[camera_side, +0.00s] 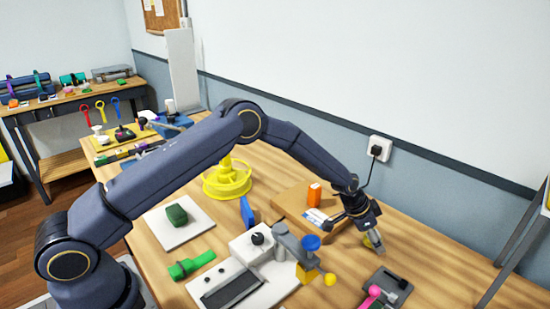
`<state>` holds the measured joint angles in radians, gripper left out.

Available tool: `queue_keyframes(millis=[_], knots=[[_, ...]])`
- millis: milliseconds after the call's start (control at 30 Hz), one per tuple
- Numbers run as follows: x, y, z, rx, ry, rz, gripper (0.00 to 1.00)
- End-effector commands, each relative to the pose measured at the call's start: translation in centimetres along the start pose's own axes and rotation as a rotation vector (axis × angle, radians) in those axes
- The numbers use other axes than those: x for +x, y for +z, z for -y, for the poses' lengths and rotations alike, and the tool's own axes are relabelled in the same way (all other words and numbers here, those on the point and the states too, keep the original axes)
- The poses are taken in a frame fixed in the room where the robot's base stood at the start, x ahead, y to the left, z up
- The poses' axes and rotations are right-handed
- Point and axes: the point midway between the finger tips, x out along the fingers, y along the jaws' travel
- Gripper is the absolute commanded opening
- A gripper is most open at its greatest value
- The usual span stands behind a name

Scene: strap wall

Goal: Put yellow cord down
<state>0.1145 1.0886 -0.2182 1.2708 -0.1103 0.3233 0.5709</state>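My gripper (373,241) points down over the right part of the wooden table, just right of the brown box. Its fingertips look small, with a greyish-yellow patch between or on them. I cannot tell whether that patch is a cord or part of the fingers, nor whether the gripper is open or shut. No loose yellow cord can be made out clearly. A yellow spoked reel (227,181) with an upright post stands on the table left of the box, partly behind my arm.
A brown box (291,199) with an orange bottle (314,194) on it is beside my gripper. A wall socket (380,149) has a black cable.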

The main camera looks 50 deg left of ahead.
Motion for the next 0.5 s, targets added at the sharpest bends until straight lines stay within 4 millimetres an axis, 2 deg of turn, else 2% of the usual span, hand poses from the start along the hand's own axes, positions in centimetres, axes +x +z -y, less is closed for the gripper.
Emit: queue_keyframes(millis=[333,500], knots=[[-0.5,-0.2,0.0,0.0,-0.001,-0.001,0.8],[-3.3,-0.3,0.1,0.0,-0.002,-0.002,0.8]])
